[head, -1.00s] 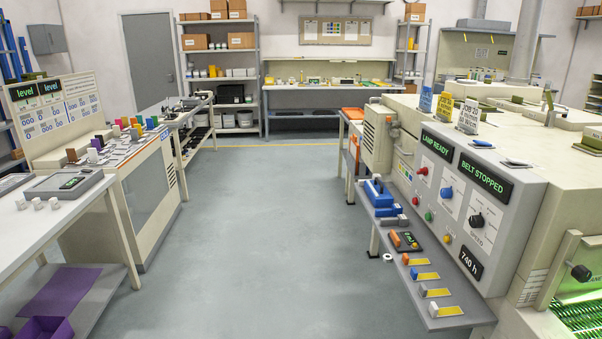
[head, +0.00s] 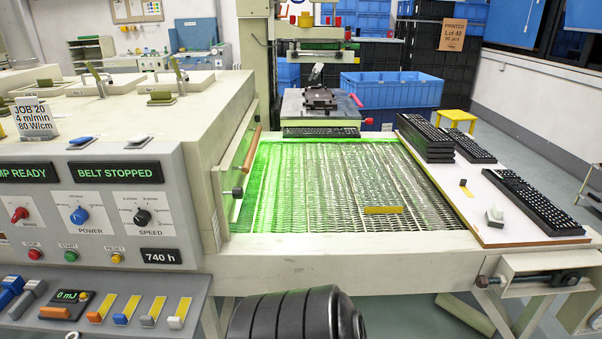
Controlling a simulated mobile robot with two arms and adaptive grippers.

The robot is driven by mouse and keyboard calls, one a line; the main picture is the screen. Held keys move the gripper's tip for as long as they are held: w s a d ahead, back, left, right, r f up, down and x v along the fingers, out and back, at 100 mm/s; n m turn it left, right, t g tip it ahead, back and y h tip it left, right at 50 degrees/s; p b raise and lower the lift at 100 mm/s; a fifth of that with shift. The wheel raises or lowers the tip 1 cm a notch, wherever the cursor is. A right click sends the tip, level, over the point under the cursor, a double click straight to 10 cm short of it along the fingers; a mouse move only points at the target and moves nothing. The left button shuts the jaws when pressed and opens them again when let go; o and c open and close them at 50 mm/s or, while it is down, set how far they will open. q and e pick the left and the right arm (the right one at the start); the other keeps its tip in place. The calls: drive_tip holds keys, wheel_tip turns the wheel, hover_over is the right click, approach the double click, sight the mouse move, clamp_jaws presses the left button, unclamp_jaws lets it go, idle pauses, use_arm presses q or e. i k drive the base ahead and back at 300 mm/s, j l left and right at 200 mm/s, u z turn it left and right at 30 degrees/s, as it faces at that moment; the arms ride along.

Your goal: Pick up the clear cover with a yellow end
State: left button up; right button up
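A thin yellow strip (head: 384,209) lies on the wire mesh belt (head: 300,200), right of the belt's middle. A faint clear sheet seems to extend from the strip toward the back of the belt, but its edges are hard to make out against the mesh. Neither of my grippers is in view. A dark ribbed rounded part, probably of my own arm, shows at the bottom middle, in front of the belt's frame.
A white side board (head: 470,190) right of the belt holds keyboards (head: 535,203) and a small grey-white block (head: 494,216). The lamp housing (head: 205,115) rises left of the belt. A pale front rail (head: 400,247) borders the belt. Blue crates (head: 391,90) stand behind.

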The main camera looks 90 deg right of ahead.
sight(376, 193)
drive_tip(key=z, duration=2.25)
